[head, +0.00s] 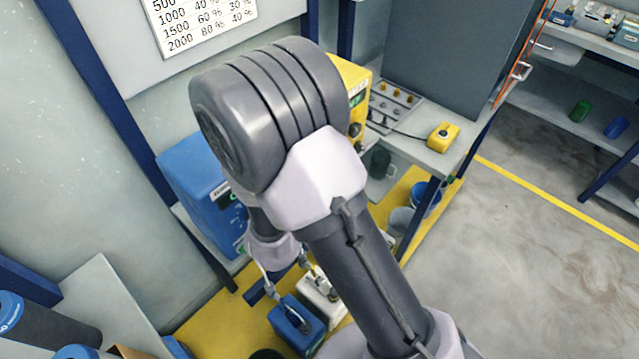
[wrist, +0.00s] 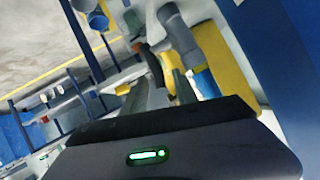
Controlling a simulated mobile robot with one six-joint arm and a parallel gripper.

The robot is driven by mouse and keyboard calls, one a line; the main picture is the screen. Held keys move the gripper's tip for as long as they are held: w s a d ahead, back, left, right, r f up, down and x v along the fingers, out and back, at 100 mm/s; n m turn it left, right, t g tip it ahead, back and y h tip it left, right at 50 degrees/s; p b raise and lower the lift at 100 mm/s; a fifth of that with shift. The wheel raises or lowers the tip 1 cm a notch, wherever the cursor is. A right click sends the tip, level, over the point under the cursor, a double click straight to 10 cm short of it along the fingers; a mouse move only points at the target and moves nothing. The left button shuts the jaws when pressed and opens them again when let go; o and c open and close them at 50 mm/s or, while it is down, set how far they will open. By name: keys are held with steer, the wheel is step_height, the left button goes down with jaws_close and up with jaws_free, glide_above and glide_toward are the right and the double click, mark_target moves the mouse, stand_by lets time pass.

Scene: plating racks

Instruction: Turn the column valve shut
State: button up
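I cannot pick out the column valve for certain in either view. In the head view my arm covers the middle of the picture and hides my gripper. In the wrist view my gripper (wrist: 160,75) reaches away from its dark housing with a green light. Its narrow grey fingers are blurred, and I cannot tell the gap between them. Close to them are a grey cylinder with a blue end (wrist: 203,83), a yellow upright part (wrist: 217,48) and a small orange-red part (wrist: 137,46). I cannot tell whether my fingers touch any of these.
In the head view a blue cabinet (head: 203,190) stands left of my arm. A blue jug (head: 296,325) and a white jug (head: 322,297) stand below it. A bench holds a yellow control box (head: 443,136).

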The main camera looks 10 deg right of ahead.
steer(key=shift+r, duration=0.1)
steer(key=shift+s+a+r, duration=0.15)
steer(key=shift+s+a, duration=0.05)
steer(key=p+v, duration=0.5)
steer(key=v, duration=1.1)
steer(key=shift+s+a+p, duration=0.2)
steer(key=shift+s+p, duration=0.15)
